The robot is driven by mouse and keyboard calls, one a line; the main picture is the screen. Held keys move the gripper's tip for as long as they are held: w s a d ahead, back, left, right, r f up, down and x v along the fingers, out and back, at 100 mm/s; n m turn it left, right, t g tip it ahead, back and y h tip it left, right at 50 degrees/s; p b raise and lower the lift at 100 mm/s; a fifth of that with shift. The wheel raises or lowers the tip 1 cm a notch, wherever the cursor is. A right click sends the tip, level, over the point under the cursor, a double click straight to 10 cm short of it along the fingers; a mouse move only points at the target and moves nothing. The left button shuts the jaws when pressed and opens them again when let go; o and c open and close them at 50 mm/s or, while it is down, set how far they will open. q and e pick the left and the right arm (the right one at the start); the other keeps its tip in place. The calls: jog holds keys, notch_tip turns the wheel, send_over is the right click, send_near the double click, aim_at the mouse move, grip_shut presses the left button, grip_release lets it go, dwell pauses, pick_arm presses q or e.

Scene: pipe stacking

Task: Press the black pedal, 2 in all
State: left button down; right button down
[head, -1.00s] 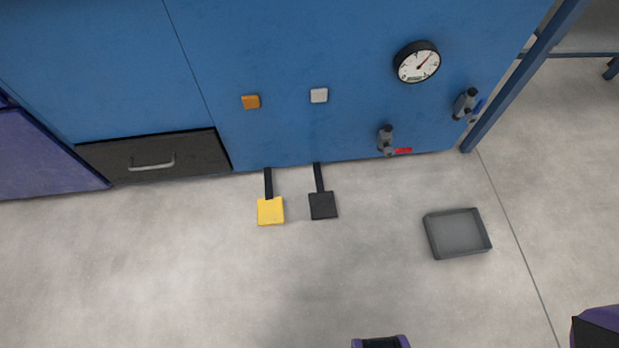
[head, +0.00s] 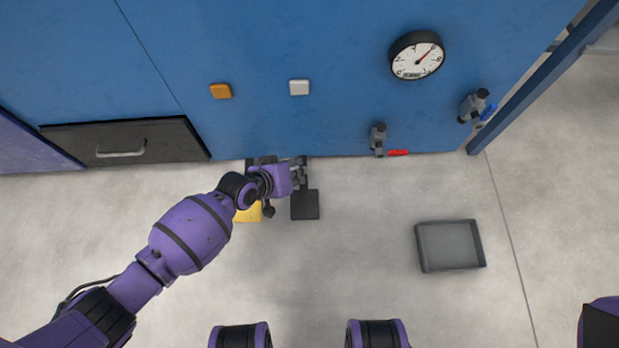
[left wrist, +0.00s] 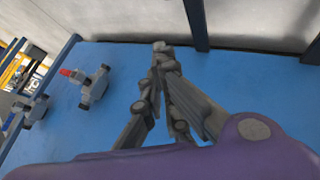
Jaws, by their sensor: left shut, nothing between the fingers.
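The black pedal (head: 305,205) lies on the floor at the foot of the blue cabinet in the head view. The yellow pedal (head: 247,212) is to its left and partly hidden by my left arm. My left gripper (head: 302,170) is shut and empty, at the upper edge of the black pedal in the head view, over its arm bar. I cannot tell whether it touches the pedal. The shut fingers also show in the left wrist view (left wrist: 160,50), in front of the blue panel. My right gripper is not in view.
The blue cabinet (head: 330,40) bears an orange button (head: 220,91), a white button (head: 299,87), a gauge (head: 417,55) and two valves (head: 378,138). A dark drawer (head: 125,144) is at left. A grey tray (head: 450,246) lies on the floor at right, with clear floor around it.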

pick_arm(q)
jog(key=shift+w+d+r, duration=0.15)
jog(key=shift+w+r, duration=0.2)
jog(key=shift+w, duration=0.15)
